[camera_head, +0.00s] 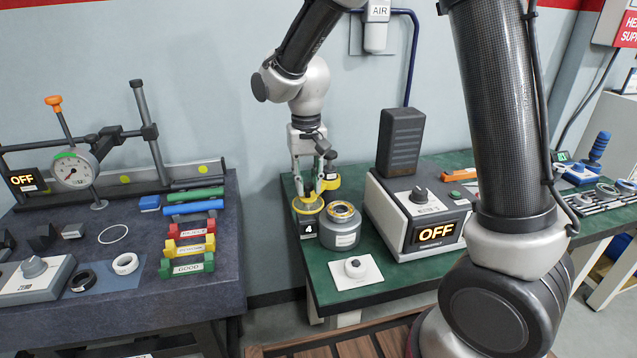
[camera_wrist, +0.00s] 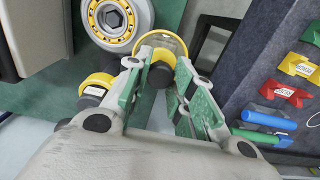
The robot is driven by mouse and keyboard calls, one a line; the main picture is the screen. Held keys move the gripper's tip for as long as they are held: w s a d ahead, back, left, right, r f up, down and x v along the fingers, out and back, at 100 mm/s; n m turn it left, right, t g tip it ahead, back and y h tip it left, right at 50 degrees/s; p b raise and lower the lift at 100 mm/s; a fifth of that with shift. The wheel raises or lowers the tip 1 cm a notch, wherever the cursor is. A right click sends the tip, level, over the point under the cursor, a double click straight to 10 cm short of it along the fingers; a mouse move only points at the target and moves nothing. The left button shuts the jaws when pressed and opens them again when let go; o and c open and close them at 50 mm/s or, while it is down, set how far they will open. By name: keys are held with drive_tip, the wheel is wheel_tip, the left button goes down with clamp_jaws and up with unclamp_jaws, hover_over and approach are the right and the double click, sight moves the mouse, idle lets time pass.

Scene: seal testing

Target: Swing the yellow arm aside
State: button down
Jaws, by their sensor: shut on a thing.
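The yellow arm (camera_head: 307,205) shows as a round yellow-rimmed end beside a grey canister, with more yellow (camera_head: 331,183) just behind it. In the wrist view a yellow-rimmed round part (camera_wrist: 172,42) with a black knob lies at my fingertips, and a second yellow part with a black knob (camera_wrist: 95,84) lies to the left. My gripper (camera_head: 315,188) points down and is shut on the yellow arm; its green-padded fingers (camera_wrist: 165,65) partly hide the hold. The grey canister (camera_head: 343,228) stands upright just right of the yellow end, its ringed top uncovered.
A black plate marked 4 (camera_head: 308,228) stands below the yellow end. A gap separates the green bench (camera_head: 330,290) from the dark left bench (camera_head: 130,320).

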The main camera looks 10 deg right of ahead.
drive_tip(key=shift+w+a+m, duration=0.55)
drive_tip(key=shift+w+m, duration=0.2)
drive_tip(key=shift+m, duration=0.2)
drive_tip(key=shift+w+a+m, duration=0.5)
drive_tip(key=shift+w+m, duration=0.2)
drive_tip(key=shift+m, duration=0.25)
drive_tip(key=shift+w, duration=0.1)
drive_tip(key=c, duration=1.2)
unclamp_jaws()
drive_tip(key=shift+o, duration=0.2)
wheel_tip(320, 180, up, 12)
